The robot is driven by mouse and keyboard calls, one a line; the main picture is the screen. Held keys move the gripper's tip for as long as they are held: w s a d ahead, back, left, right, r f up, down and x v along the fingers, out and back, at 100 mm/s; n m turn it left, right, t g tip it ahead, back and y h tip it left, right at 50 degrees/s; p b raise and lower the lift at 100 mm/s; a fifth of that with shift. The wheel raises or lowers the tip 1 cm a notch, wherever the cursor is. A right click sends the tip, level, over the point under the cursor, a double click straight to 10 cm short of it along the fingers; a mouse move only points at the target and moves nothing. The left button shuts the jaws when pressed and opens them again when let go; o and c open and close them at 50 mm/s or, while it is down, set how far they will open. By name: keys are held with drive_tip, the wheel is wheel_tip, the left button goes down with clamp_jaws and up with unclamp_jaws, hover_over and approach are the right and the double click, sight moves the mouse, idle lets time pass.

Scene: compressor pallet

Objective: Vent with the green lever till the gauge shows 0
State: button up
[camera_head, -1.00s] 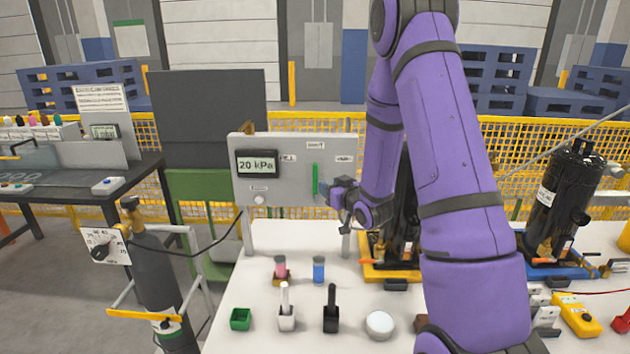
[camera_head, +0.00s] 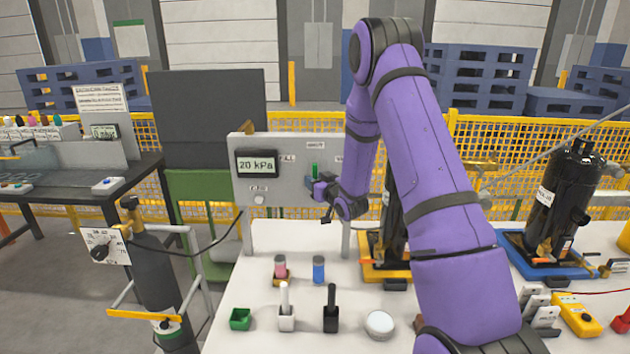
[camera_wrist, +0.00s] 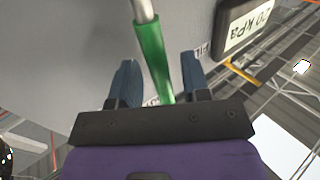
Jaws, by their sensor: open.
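The green lever (camera_head: 315,170) is on the grey panel (camera_head: 245,190), under a small label. In the head view my gripper hides its lower part. In the wrist view the lever (camera_wrist: 153,55) runs between the two blue fingers of my gripper (camera_wrist: 160,80). The fingers are open, with a gap on both sides of the lever. The gauge (camera_head: 257,164) on the panel's left reads 20 kPa; it also shows at the edge of the wrist view (camera_wrist: 243,25). My gripper (camera_head: 311,185) is close in front of the panel.
A white table (camera_head: 255,300) below carries a pink vial (camera_head: 280,268), a blue vial (camera_head: 318,268), a green box (camera_head: 240,319) and a round white dish (camera_head: 380,323). A black compressor (camera_head: 562,205) stands on the right. A gas cylinder (camera_head: 155,275) stands at the left.

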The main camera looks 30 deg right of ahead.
drive_tip(key=shift+w, duration=0.45)
clamp_jaws()
